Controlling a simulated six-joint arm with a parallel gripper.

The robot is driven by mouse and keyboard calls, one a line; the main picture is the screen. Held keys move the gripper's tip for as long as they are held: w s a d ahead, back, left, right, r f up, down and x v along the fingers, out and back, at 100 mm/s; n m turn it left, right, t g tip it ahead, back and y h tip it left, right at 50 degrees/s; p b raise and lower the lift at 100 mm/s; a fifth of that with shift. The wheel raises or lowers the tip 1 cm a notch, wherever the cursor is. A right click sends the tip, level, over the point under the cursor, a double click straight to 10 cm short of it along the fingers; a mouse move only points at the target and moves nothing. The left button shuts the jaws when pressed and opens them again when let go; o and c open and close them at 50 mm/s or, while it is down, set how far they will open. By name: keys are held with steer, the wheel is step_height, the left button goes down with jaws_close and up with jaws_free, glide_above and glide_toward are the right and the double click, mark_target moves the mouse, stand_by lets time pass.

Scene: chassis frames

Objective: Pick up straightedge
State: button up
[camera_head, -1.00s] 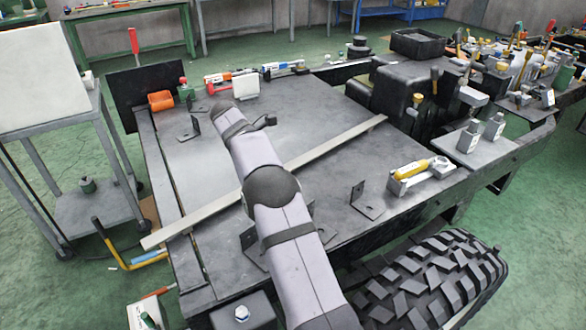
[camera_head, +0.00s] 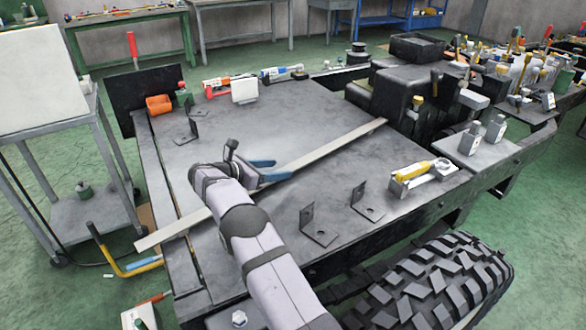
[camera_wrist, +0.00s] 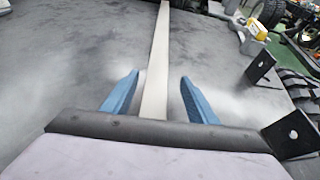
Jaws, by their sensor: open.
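The straightedge (camera_head: 318,152) is a long, thin, pale bar lying diagonally across the dark chassis plate (camera_head: 240,130). Its lower left end sticks out past the plate's left edge. My gripper (camera_head: 270,169) has blue fingers and is open and empty, above the middle of the bar. In the wrist view the straightedge (camera_wrist: 156,70) runs away from me between the two spread fingers of my gripper (camera_wrist: 160,95), apart from both. The part of the bar behind my wrist is hidden in the head view.
Black angle brackets (camera_head: 318,225) stand on the plate to the right of my arm, another (camera_head: 188,130) to the upper left. A yellow-handled tool in a grey holder (camera_head: 418,174) lies at the right edge.

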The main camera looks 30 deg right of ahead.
mark_target(294, 165)
steer(key=shift+x, duration=3.2)
steer(key=shift+w, duration=0.2)
jaws_close()
steer(key=shift+w+r, duration=0.1)
steer(key=shift+r, duration=0.15)
